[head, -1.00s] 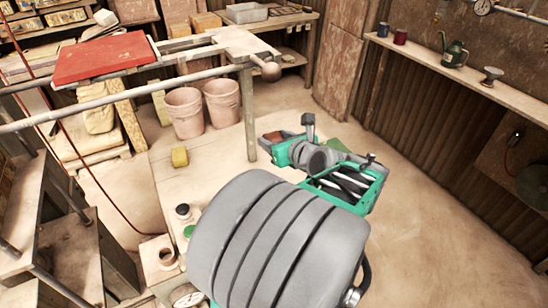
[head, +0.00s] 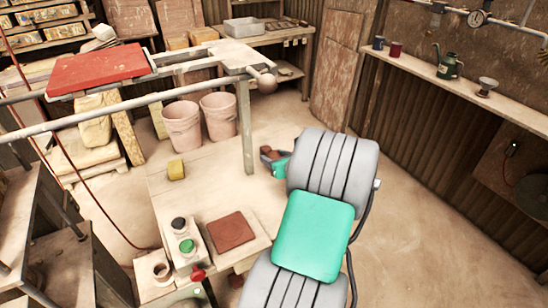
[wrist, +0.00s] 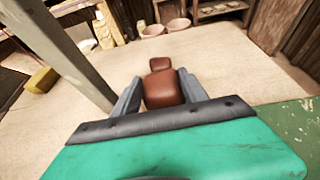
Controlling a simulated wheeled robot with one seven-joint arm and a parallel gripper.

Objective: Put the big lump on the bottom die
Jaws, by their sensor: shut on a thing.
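My gripper (wrist: 158,92) is shut on a reddish-brown lump (wrist: 164,90) in the wrist view, one finger on each side of it. A second brown piece (wrist: 160,64) shows just beyond; I cannot tell whether it is part of the same lump. In the head view the lump (head: 268,152) shows small at the far end of my arm, mostly hidden behind my gripper's green body. A flat, square, reddish-brown slab (head: 231,231) lies on a pale block at the bench's near end. It looks like the bottom die's place, but I cannot tell die from clay. My gripper is apart from it.
A black button (head: 179,223), a green button (head: 187,246) and a red knob (head: 198,273) stand beside the slab. A yellow sponge-like block (head: 176,170) lies on the bench. A post (head: 246,125) and a long grey bar (head: 150,101) stand near. Two buckets (head: 182,125) are behind.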

